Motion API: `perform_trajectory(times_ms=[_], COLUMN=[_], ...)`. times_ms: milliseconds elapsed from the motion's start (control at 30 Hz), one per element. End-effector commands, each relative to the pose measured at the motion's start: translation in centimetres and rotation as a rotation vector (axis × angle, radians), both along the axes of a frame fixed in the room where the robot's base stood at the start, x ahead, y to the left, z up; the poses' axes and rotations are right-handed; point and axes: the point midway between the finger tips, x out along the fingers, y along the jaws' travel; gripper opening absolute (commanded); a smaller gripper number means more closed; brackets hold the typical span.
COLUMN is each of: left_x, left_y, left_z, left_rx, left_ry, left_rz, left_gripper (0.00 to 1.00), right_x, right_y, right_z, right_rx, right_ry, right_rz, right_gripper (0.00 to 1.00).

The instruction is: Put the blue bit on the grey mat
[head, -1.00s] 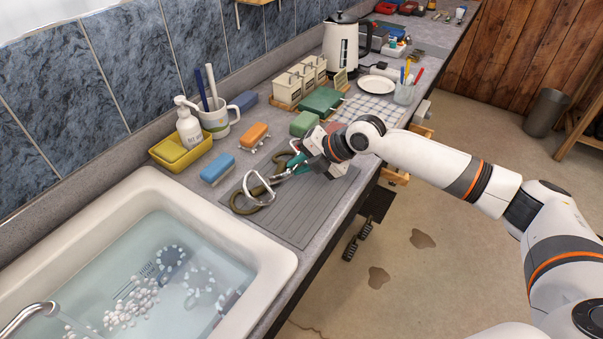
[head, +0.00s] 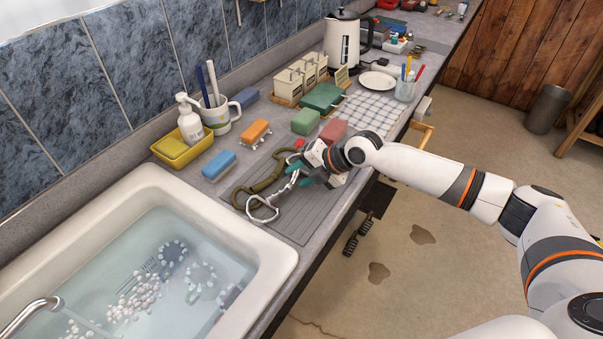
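The blue bit, with a teal mouthpiece (head: 301,182) and silver rings (head: 263,208), is at my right gripper (head: 318,178). The gripper appears shut on the teal part, low over the grey mat (head: 310,214); its fingertips are partly hidden. The silver rings hang to the left, over or on the mat, and I cannot tell whether they touch it. An olive-green bit (head: 250,187) lies on the mat's left part, partly behind the silver rings. My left gripper is not in view.
A water-filled sink (head: 272,262) with submerged items is at the lower left. Blue (head: 218,166), orange (head: 255,133), green (head: 305,122) and red (head: 333,131) brushes or blocks line the mat's far side. A mug (head: 216,117) and yellow tray (head: 172,150) stand by the wall.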

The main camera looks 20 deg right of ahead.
Motion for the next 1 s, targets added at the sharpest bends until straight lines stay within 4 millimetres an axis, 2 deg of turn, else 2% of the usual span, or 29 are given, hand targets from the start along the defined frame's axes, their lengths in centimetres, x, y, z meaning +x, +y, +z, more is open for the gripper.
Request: perform_trajectory(times_ms=[200,267,700,1000], left_x=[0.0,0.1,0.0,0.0], left_y=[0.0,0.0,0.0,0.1], left_z=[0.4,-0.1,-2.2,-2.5], left_rx=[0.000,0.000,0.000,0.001], left_ry=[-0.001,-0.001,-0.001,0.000], left_rz=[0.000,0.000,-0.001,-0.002], left_gripper=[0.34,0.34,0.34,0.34], right_x=[0.0,-0.4,-4.7,-5.8], right_y=[-0.1,-0.6,-5.3,-6.4], right_z=[0.5,0.8,6.9,8.7], right_rx=[0.000,-0.002,-0.002,0.000], right_ry=[-0.001,-0.002,-0.003,-0.001], right_rz=[-0.001,-0.001,-0.001,0.001], right_gripper=[0.39,0.39,0.39,0.39])
